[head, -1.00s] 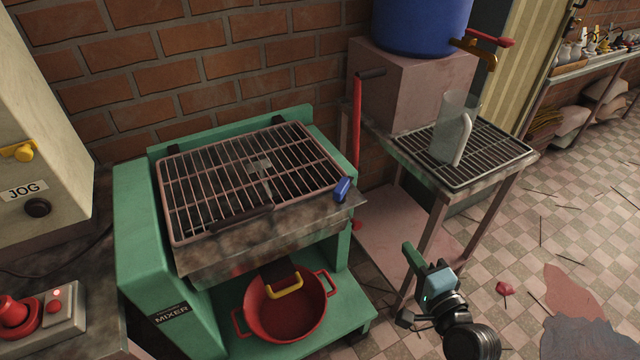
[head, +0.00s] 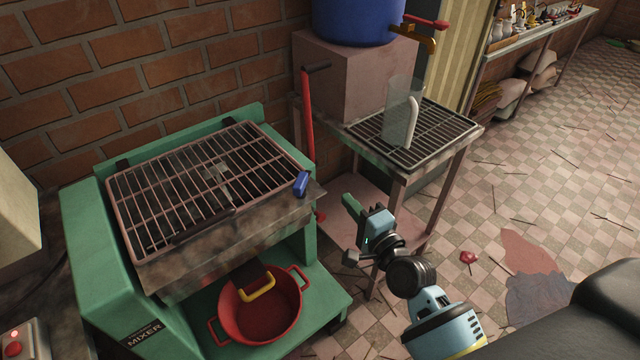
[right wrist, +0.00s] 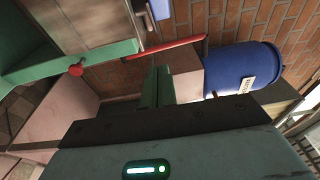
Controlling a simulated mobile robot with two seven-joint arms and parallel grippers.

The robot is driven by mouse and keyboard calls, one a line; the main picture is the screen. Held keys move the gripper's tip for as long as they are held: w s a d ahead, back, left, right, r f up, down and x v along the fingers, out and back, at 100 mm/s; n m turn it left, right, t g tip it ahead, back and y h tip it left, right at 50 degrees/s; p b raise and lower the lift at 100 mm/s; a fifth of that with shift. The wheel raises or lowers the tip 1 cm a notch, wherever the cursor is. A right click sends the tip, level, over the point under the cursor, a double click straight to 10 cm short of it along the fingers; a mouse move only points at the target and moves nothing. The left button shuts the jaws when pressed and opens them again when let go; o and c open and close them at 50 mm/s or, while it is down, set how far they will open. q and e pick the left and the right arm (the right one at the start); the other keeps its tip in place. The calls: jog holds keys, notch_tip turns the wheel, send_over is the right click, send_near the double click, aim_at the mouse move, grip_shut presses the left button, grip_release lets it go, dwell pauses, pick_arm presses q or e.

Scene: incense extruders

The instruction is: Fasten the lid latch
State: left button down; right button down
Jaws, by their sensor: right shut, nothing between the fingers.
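The green mixer (head: 90,240) stands at the left with a barred lid (head: 240,150) lying down flat over its top. A blue latch (head: 301,184) sits at the lid's front right corner; it also shows at the top edge of the right wrist view (right wrist: 160,10). Whether it is engaged cannot be told. My right gripper (head: 348,202) is shut and empty, to the right of the latch and slightly below it in the picture, apart from it. Its green fingers lie together in the right wrist view (right wrist: 157,88). My left gripper is not in view.
A red lever (head: 307,120) with a dark handle rises behind the latch. A rack table (head: 440,135) holding a clear pitcher (head: 400,110) and a blue barrel (head: 355,20) stand beyond. A red pot (head: 258,308) sits under the mixer. Floor at right is mostly open.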

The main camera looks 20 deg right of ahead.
aim_at(317, 187)
jog(key=w+a, duration=0.1)
jog(key=w, duration=0.1)
jog(key=w+a, duration=0.1)
jog(key=w, duration=0.2)
jog(key=w+a, duration=0.1)
jog(key=w, duration=0.1)
jog(key=shift+w+a+r, duration=0.1)
jog(key=shift+w+a, duration=0.05)
jog(key=shift+a, duration=0.1)
jog(key=shift+w+a, duration=0.3)
jog(key=shift+a, duration=0.2)
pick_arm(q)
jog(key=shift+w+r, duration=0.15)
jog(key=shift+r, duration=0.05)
pick_arm(e)
jog(key=shift+w+d+f+n+y+b, duration=0.1)
jog(key=shift+w+f+n+y+b, duration=0.05)
jog(key=shift+n+y+b, duration=0.3)
jog(key=shift+w+f+n+y+b, duration=0.15)
jog(key=shift+n+y+b, duration=0.1)
jog(key=shift+y+b, duration=0.3)
jog(key=shift+w+r+g, duration=0.2)
jog(key=shift+w+g, duration=0.1)
jog(key=shift+w+a, duration=0.2)
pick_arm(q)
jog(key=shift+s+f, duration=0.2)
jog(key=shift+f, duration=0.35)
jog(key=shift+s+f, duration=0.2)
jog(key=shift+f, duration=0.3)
